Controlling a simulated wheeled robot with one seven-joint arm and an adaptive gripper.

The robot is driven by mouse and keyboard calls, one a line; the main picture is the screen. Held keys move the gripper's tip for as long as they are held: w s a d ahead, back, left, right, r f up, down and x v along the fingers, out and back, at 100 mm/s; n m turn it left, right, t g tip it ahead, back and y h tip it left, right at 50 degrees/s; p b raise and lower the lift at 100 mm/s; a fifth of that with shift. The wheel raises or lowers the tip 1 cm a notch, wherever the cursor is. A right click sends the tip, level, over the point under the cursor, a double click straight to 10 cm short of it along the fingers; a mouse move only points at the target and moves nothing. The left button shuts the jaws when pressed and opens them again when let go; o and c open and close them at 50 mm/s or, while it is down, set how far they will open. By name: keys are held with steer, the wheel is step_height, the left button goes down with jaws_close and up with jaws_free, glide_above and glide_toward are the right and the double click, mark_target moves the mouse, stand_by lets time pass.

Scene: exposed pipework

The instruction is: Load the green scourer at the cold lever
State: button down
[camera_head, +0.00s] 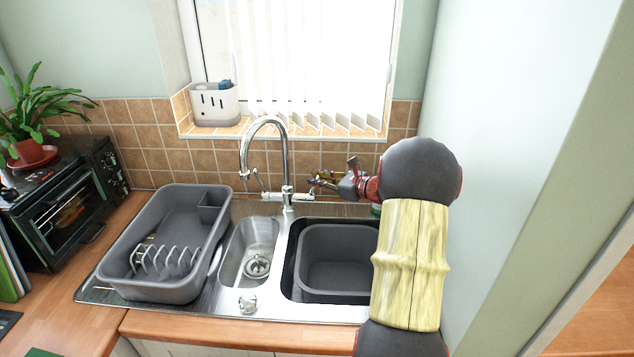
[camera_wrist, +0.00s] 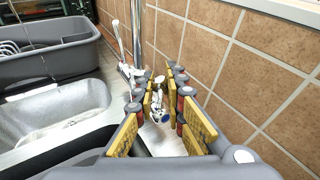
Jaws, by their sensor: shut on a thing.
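My gripper (camera_head: 322,181) is at the right side of the chrome mixer tap (camera_head: 287,192), behind the sink. In the wrist view my gripper (camera_wrist: 161,88) has its yellow-padded fingers closed around the cold lever (camera_wrist: 158,104), a chrome handle with a blue dot. The fingers hide part of the lever. The other lever (camera_head: 263,184) stands on the tap's left side. No green scourer can be clearly made out. A small green patch (camera_head: 376,209) shows beside my arm, mostly hidden, and I cannot tell what it is.
A grey dish rack (camera_head: 166,285) stands on the left drainer. A grey basin (camera_head: 338,292) sits in the right bowl; the small bowl (camera_head: 240,253) is open. The tiled wall (camera_wrist: 245,65) is close to my gripper's right. A caddy (camera_head: 214,105) stands on the sill.

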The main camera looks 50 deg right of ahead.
steer(key=c, duration=1.9)
jaws_free()
steer(key=shift+o, duration=0.3)
steer(key=shift+s, duration=0.1)
steer(key=v, duration=0.7)
steer(key=shift+s, duration=0.15)
